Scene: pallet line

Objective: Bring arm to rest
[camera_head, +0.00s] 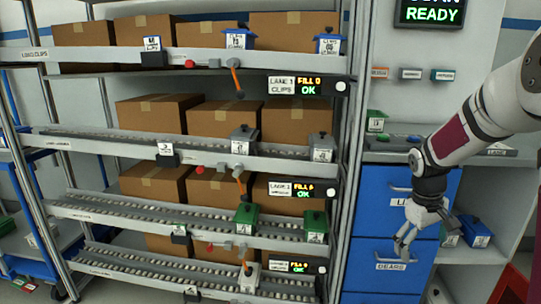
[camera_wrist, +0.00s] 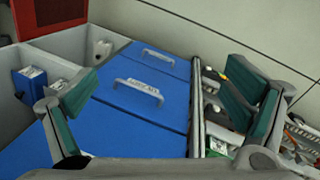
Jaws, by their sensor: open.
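My gripper (camera_head: 405,240) hangs from my white arm at the right in the head view. Its fingers point down in front of the blue drawer cabinet (camera_head: 385,205). In the wrist view my gripper (camera_wrist: 158,92) shows its green-padded fingers spread wide apart, with nothing between them. Behind the fingers are the blue drawer fronts (camera_wrist: 135,115) with white handles. Whether the fingers touch a drawer front cannot be told.
A flow rack (camera_head: 200,146) with brown boxes and small lidded bins fills the left and middle. A green bin (camera_head: 315,227) sits on a lower lane. Blue bins (camera_head: 474,231) stand in a cubby right of the drawers. A red box (camera_head: 513,285) is at lower right.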

